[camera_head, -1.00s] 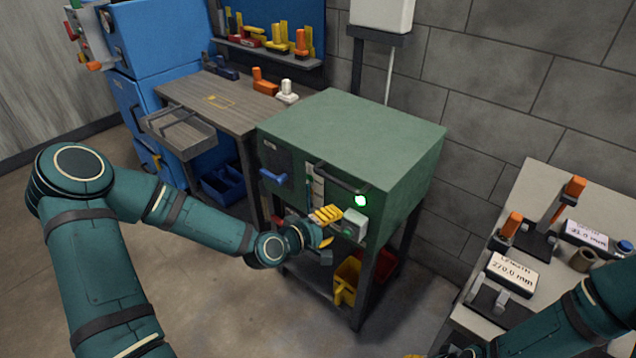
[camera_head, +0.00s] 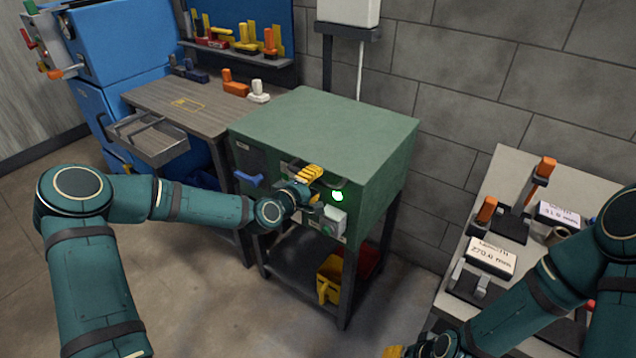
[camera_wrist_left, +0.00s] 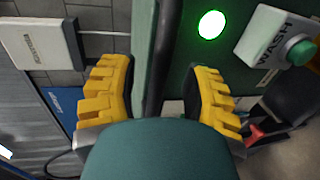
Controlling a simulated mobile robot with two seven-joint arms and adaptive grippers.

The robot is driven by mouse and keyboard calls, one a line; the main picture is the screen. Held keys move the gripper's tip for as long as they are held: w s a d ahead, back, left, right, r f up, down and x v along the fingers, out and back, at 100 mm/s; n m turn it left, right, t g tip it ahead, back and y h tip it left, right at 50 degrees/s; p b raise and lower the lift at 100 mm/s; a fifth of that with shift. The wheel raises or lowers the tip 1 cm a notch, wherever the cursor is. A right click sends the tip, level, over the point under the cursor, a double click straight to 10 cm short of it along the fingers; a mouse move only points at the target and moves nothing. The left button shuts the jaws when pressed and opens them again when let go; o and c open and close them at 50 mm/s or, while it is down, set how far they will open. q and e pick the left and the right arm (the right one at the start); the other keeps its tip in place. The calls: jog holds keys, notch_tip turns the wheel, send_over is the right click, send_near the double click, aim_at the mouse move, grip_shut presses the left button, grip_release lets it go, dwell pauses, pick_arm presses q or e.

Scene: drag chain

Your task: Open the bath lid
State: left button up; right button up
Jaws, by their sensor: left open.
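The bath is a green box (camera_head: 330,135) on a dark stand, and its flat green top is down. A dark bar handle (camera_head: 332,182) runs along the upper front edge. My left gripper (camera_head: 308,182) is at this handle with yellow fingers apart. In the left wrist view, the dark handle bar (camera_wrist_left: 166,45) passes between the open fingers of the left gripper (camera_wrist_left: 160,95); contact cannot be told. My right gripper (camera_head: 393,351) shows only as a yellow bit at the bottom edge, mostly hidden.
A lit green lamp (camera_head: 337,196) and a grey button box (camera_head: 334,220) sit right of the left gripper. A blue lever (camera_head: 248,178) is on its left. A wooden bench (camera_head: 200,105) stands left, a light table (camera_head: 510,180) right.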

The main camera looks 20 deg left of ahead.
pick_arm(q)
jog(key=shift+x, duration=1.1)
